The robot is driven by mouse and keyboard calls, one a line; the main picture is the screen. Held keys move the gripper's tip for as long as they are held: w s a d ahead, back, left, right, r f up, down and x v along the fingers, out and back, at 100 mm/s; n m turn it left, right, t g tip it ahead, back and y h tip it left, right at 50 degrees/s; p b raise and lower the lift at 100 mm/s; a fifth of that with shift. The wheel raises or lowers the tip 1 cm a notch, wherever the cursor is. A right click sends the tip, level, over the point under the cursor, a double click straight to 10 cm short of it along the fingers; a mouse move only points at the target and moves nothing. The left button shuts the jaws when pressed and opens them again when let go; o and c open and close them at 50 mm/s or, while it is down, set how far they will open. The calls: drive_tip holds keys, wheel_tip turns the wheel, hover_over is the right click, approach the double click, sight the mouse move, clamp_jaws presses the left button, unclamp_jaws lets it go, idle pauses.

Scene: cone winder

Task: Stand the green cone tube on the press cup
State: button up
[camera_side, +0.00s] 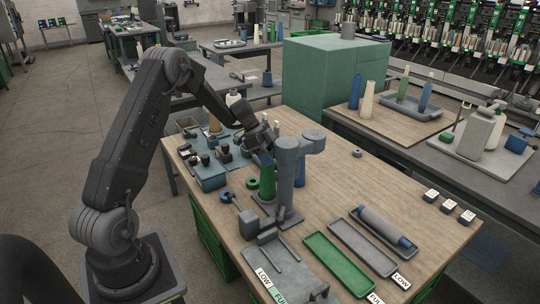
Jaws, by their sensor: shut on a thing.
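The green cone tube (267,181) is upright just left of the grey press column (286,178). My gripper (264,154) is at the tube's top end and shut on it; the fingertips are small and partly hidden. The tube's lower end is over or close to the press base (290,217). I cannot make out the press cup, nor tell whether the tube touches it. The press head (313,141) juts right from the column top.
A blue tube (299,173) stands behind the press column. Dark green rings (253,183) lie to the left. A grey board (284,272), a green tray (335,263) and a grey tray (361,248) lie in front.

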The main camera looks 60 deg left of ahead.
drive_tip(key=shift+f, duration=0.25)
drive_tip(key=o, duration=1)
drive_tip(key=shift+c, duration=0.2)
drive_tip(key=v, duration=1.3)
drive_tip(key=shift+r, duration=0.35)
drive_tip(key=shift+a, duration=0.1)
